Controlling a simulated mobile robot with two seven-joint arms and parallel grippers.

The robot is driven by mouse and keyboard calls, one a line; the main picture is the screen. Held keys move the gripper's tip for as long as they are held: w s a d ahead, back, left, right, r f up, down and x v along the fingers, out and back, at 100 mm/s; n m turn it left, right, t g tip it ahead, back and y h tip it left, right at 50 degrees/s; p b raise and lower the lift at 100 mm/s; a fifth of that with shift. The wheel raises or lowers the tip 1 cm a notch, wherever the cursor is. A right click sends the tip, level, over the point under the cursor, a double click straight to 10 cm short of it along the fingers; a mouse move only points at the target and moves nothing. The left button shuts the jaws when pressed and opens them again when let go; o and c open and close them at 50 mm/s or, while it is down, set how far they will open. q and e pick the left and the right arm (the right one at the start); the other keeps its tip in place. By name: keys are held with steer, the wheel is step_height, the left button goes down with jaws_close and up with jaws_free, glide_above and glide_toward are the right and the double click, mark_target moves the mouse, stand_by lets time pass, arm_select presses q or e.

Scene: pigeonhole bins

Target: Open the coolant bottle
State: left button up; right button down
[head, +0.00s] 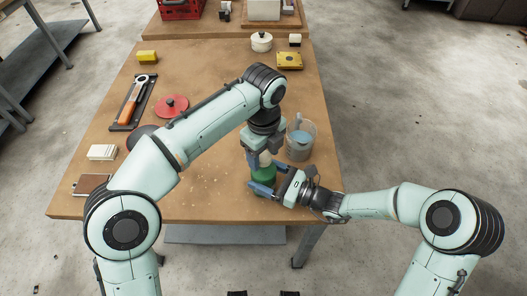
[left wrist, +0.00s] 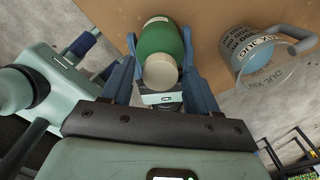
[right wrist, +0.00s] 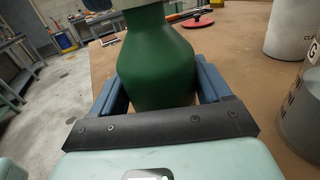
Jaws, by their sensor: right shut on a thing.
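The green coolant bottle (head: 263,174) stands upright near the table's front right edge. Its cream cap (left wrist: 161,72) is on top and shows in the left wrist view. My right gripper (head: 270,178) is shut on the bottle's body from the right side; in the right wrist view its fingers flank the green body (right wrist: 158,70). My left gripper (head: 265,155) comes down from above the bottle. Its fingers are apart on either side of the cap, with a gap showing at each side in the left wrist view.
A clear jug (head: 300,138) with grey-blue contents stands close behind and right of the bottle. A red disc (head: 172,106), an orange-handled tool (head: 127,108) on a dark tray, a yellow block (head: 147,56) and a yellow plate (head: 289,60) lie farther off. The table (head: 220,195) is clear at front middle.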

arm_select(q)
steer(key=c, duration=0.9)
steer(key=n, duration=2.2)
steer(key=shift+r, duration=0.1)
steer(key=n, duration=0.7)
steer(key=shift+r, duration=0.15)
